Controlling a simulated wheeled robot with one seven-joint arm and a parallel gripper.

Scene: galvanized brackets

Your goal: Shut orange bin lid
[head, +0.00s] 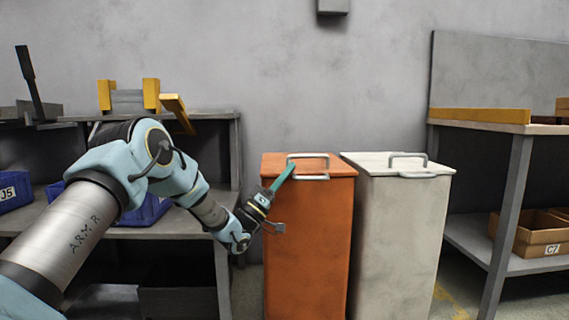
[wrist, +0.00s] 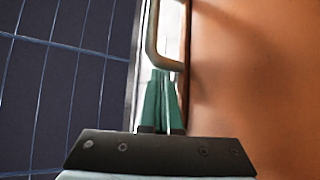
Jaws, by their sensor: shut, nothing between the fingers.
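The orange bin (head: 306,245) stands upright in the middle of the head view. Its orange lid (head: 333,166) lies flat across the top, with no visible gap. A pale looped handle (head: 308,156) stands on the lid, and a pale bar shows at its front edge. My gripper (head: 290,168) is shut and empty, its teal fingers at the lid's front left, by the handle. In the wrist view, the shut fingers (wrist: 163,75) lie beside a pale bent bar (wrist: 152,42), with a plain orange surface (wrist: 250,80) on the right. I cannot tell whether they touch.
A cream bin (head: 398,235) with its lid flat stands close on the right. A workbench (head: 225,120) with blue crates (head: 150,208) is on the left. The space above the bins is clear.

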